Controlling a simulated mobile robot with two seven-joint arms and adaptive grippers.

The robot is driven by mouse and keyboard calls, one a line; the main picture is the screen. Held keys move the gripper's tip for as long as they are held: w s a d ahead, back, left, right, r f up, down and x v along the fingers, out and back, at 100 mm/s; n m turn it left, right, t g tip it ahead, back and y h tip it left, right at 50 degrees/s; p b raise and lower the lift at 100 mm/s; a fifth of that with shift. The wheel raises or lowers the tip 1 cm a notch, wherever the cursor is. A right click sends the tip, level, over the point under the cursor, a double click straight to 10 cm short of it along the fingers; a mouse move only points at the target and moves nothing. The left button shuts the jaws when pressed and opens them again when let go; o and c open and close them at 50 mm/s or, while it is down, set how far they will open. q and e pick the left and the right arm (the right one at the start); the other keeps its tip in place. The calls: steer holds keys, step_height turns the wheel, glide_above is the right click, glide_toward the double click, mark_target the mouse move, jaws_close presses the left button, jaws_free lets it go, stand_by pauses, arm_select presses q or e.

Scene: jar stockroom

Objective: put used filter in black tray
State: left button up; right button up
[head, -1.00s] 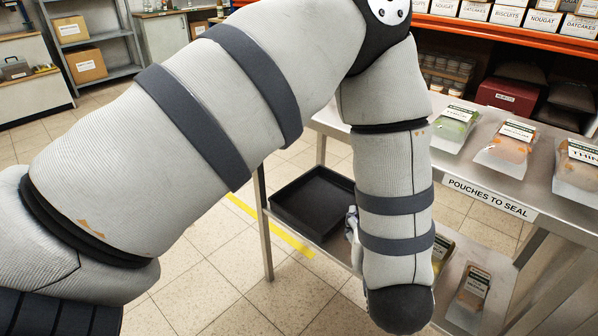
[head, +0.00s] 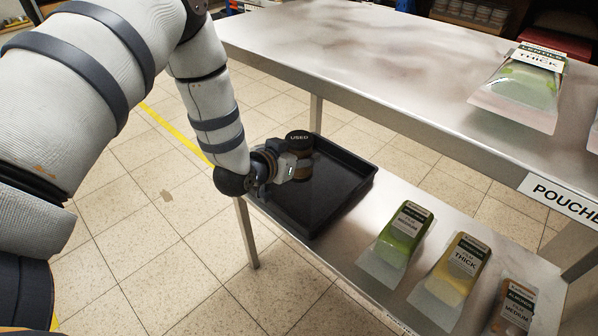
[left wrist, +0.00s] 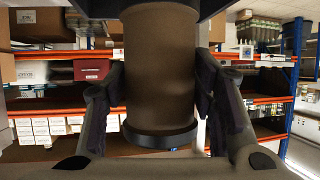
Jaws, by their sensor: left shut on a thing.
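The used filter (head: 299,143) is a brown cylinder with a black cap marked "USED". My left gripper (head: 296,166) is shut on its side and holds it upright. In the left wrist view the filter (left wrist: 160,70) stands between the two fingers (left wrist: 160,105), its dark end ring towards the bottom of the picture. The black tray (head: 345,196) lies on the lower shelf, with a flat floor and low walls. The filter appears over the tray's far left part; I cannot tell whether it touches the floor. My right gripper is not in view.
The metal upper shelf (head: 350,48) overhangs behind the tray and bears a green pouch (head: 525,85). Green (head: 403,232), yellow (head: 456,268) and orange (head: 512,305) pouches lie on the lower shelf right of the tray. The tray's right part is empty.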

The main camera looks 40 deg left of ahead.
arm_select(q)
steer(key=shift+w+a+f+b, duration=0.55)
steer(key=shift+w+a+f, duration=0.1)
steer(key=shift+f, duration=0.95)
steer(key=shift+w+a+f+b, duration=0.55)
steer(key=shift+a+f, duration=0.1)
steer(key=shift+f, duration=1)
steer(key=shift+w+a+f+b, duration=0.5)
steer(key=shift+w+a+f, duration=0.15)
steer(key=shift+f, duration=0.95)
steer(key=o, duration=1.2)
steer(key=shift+o, duration=0.2)
steer(key=shift+r, duration=0.2)
